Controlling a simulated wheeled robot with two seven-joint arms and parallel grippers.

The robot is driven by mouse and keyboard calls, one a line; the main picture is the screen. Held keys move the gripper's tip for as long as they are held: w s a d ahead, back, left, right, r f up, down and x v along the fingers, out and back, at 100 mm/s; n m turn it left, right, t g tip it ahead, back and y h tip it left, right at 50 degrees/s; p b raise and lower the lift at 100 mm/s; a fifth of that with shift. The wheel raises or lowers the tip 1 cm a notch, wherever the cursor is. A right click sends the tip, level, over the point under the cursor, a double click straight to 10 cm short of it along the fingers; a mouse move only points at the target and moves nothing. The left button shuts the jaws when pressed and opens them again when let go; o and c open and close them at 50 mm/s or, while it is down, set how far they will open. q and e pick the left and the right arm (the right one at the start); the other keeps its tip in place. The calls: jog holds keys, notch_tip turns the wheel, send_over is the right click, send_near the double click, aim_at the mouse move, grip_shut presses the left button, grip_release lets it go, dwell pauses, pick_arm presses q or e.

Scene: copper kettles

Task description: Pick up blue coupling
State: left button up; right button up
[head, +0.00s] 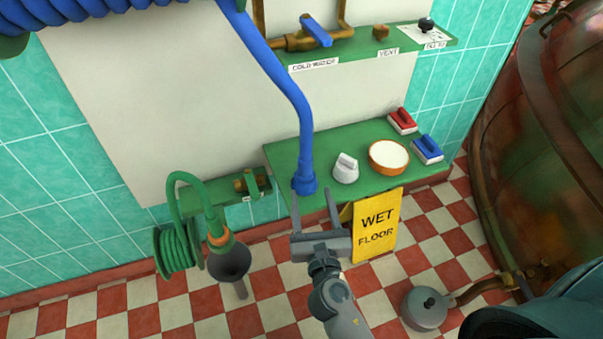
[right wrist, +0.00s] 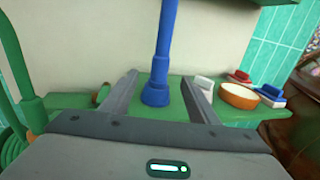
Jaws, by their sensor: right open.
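The blue coupling (head: 305,180) is the flared end of a thick blue hose (head: 292,95) that hangs down over the green shelf. My right gripper (head: 313,198) is open, with one finger on each side of the coupling in the picture. In the right wrist view the coupling (right wrist: 155,94) shows upright between the two open fingers (right wrist: 158,88), beyond the palm. I see no finger touching it. Whether the coupling rests on the shelf or hangs just above it, I cannot tell. My left gripper is not in view.
A yellow wet floor sign (head: 376,226) stands below. A green hose reel (head: 176,249) and grey funnel (head: 230,263) are left. A copper kettle (head: 545,130) stands right.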

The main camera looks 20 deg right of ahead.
aim_at(306, 168)
jog(key=w, duration=0.3)
jog(key=w+d, duration=0.1)
jog(key=w, duration=0.2)
jog(key=w+d, duration=0.1)
jog(key=w, duration=0.2)
jog(key=shift+r+p, duration=0.15)
jog(key=shift+p, duration=0.25)
jog(key=shift+w, duration=0.9)
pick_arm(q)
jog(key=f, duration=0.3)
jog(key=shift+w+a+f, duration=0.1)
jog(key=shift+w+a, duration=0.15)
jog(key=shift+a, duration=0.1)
pick_arm(e)
jog(key=shift+w+d+r, duration=0.15)
jog(key=shift+w+r, duration=0.05)
jog(key=shift+w, duration=0.3)
jog(key=w, duration=0.3)
jog(key=shift+w+d+r+p, duration=0.3)
jog(key=shift+w+d, duration=0.05)
jog(key=shift+w, duration=0.25)
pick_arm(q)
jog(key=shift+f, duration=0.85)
